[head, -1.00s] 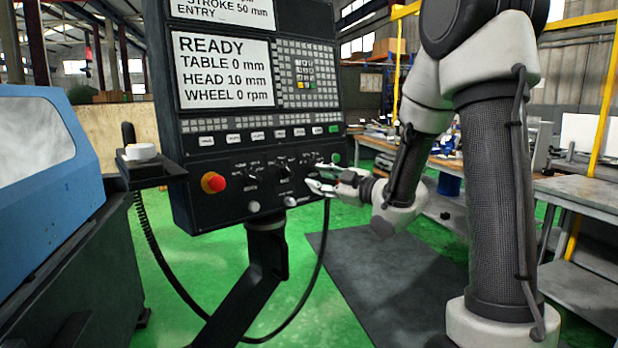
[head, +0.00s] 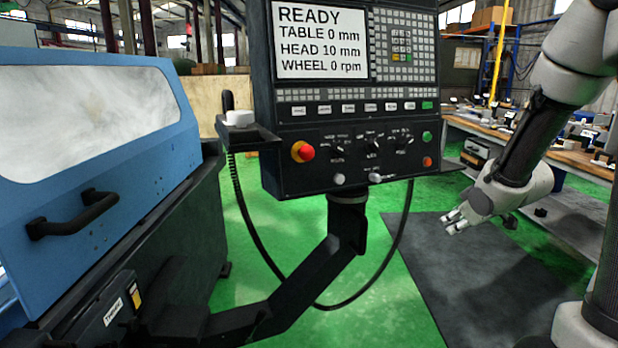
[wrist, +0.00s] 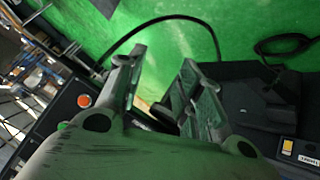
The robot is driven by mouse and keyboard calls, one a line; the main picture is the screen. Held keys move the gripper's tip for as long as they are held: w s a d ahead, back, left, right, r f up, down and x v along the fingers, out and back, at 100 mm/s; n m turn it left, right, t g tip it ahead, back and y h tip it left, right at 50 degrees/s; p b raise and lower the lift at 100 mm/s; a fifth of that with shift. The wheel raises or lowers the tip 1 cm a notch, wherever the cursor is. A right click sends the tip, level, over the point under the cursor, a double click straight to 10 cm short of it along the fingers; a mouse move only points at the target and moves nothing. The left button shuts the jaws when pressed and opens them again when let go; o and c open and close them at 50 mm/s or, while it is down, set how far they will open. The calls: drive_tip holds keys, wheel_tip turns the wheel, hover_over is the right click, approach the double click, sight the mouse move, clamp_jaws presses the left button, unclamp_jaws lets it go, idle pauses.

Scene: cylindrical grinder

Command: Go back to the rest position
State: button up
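My gripper (head: 455,222) is to the right of the control panel (head: 342,170) in the head view, clear of it and over the dark floor mat. Its fingers point left, toward the panel's side. In the wrist view the two fingers of my gripper (wrist: 158,98) stand apart with an empty gap between them. Nothing is held. The panel screen reads READY, TABLE 0 mm, HEAD 10 mm, WHEEL 0 rpm.
The blue grinder door (head: 85,150) with its black handle (head: 72,215) is at the left. A red button (head: 303,151) is on the panel. A workbench (head: 570,152) with parts stands behind my arm. The dark mat (head: 450,280) lies clear on the green floor.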

drive_tip(key=s+d+m+g+h, duration=0.2)
drive_tip(key=s+d+m+g, duration=0.15)
drive_tip(key=s, duration=0.65)
drive_tip(key=s+a+r+m, duration=0.1)
drive_tip(key=s+a+r, duration=0.1)
drive_tip(key=s+r, duration=0.2)
drive_tip(key=s+a+r+m+g+y, duration=0.1)
drive_tip(key=s+a+r, duration=0.1)
drive_tip(key=s, duration=0.5)
drive_tip(key=s+a+r+m, duration=0.1)
drive_tip(key=s+a+r, duration=0.1)
drive_tip(key=s+r, duration=0.3)
drive_tip(key=shift+s+a+r, duration=0.3)
drive_tip(key=shift+s+r, duration=0.05)
drive_tip(key=shift+s, duration=0.5)
